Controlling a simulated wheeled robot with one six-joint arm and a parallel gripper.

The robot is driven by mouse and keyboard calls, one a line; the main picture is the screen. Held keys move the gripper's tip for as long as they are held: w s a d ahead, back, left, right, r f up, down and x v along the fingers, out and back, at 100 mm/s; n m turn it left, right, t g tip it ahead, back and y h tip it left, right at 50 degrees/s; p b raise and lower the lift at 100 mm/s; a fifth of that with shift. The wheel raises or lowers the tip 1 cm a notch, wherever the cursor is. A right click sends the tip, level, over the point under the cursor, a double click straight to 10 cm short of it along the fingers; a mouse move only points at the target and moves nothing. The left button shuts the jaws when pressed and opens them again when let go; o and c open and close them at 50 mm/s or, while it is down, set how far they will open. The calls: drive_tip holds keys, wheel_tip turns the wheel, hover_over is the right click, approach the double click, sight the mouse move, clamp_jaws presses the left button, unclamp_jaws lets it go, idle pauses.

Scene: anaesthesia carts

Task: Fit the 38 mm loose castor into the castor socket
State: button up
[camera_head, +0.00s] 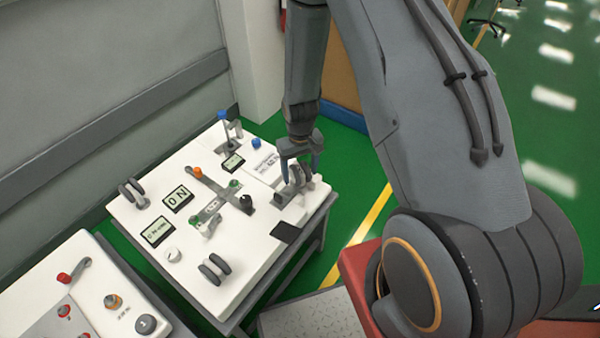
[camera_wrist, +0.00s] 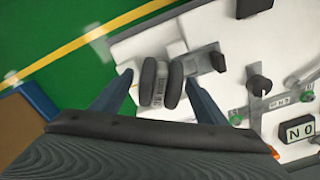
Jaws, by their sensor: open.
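My gripper (camera_head: 301,166) is open, pointing down over the far right part of the white cart top (camera_head: 150,218). Its fingers (camera_wrist: 159,80) stand on either side of a dark twin-wheel castor (camera_wrist: 148,82), with a gap visible at each side in the wrist view. In the head view this castor (camera_head: 303,176) is partly hidden by the fingers. A grey block (camera_wrist: 203,60) sits right beside it; I cannot tell whether it is the socket or whether they touch. Two similar castors stand at the left (camera_head: 133,192) and front (camera_head: 212,269). No size marking is readable.
A grey cross-shaped bracket with knobs (camera_head: 220,194), small displays (camera_head: 178,198) and a blue-topped post (camera_head: 225,135) stand on the top. A black pad (camera_head: 285,232) lies near the right edge. A second cart (camera_head: 85,295) is at lower left.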

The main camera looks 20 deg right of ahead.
drive_tip(key=shift+r+b, duration=0.55)
drive_tip(key=shift+r, duration=2.95)
drive_tip(key=shift+r, duration=0.15)
drive_tip(key=s+r+m, duration=0.1)
drive_tip(key=s+r, duration=1.5)
drive_tip(key=r, duration=0.3)
drive_tip(key=shift+s+t, duration=0.35)
drive_tip(key=shift+t, duration=0.05)
